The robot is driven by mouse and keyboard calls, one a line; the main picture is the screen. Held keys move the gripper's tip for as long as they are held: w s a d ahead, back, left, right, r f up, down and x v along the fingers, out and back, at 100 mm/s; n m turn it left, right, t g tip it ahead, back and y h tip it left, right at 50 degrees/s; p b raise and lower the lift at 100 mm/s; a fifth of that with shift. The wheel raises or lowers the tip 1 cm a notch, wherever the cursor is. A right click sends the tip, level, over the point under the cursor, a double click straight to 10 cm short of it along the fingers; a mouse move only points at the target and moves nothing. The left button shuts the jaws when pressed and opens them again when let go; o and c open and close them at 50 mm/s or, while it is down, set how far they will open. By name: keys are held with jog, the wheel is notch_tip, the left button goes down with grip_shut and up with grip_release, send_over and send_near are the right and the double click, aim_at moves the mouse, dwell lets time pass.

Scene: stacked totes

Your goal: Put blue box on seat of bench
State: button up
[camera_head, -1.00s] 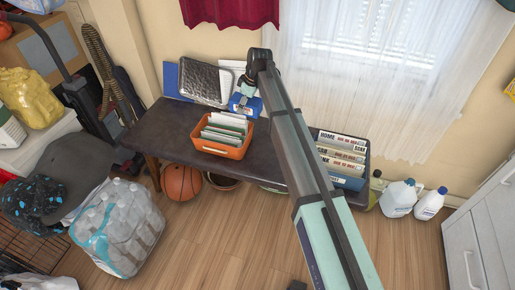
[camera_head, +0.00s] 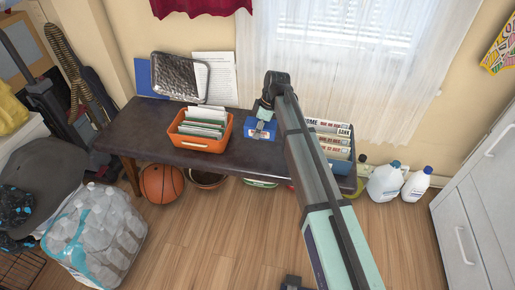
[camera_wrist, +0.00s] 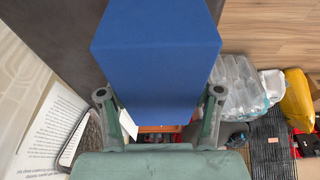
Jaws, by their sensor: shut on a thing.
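The blue box (camera_head: 259,130) is at my gripper (camera_head: 264,121), over the dark bench seat (camera_head: 155,132) between the orange bin and the blue file box. In the wrist view the blue box (camera_wrist: 155,55) fills the upper middle, and the fingers of my gripper (camera_wrist: 160,110) press on its two sides. My gripper is shut on it. The box looks on or just above the seat; I cannot tell whether it touches. My arm covers part of the seat to the right.
An orange bin of papers (camera_head: 201,142) stands left of the blue box. A blue file box (camera_head: 340,165) stands to the right, partly behind my arm. A foil tray (camera_head: 181,76) and paper sheets (camera_head: 214,78) lean on the wall behind. The seat's left end is clear.

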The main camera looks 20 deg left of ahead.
aim_at(269, 124)
notch_tip(269, 124, down, 11)
jog(key=shift+r+b, duration=0.2)
jog(key=shift+b, duration=0.7)
jog(key=shift+f, duration=0.1)
jog(key=o, duration=1.2)
jog(key=p+v, duration=0.2)
jog(key=v, duration=1)
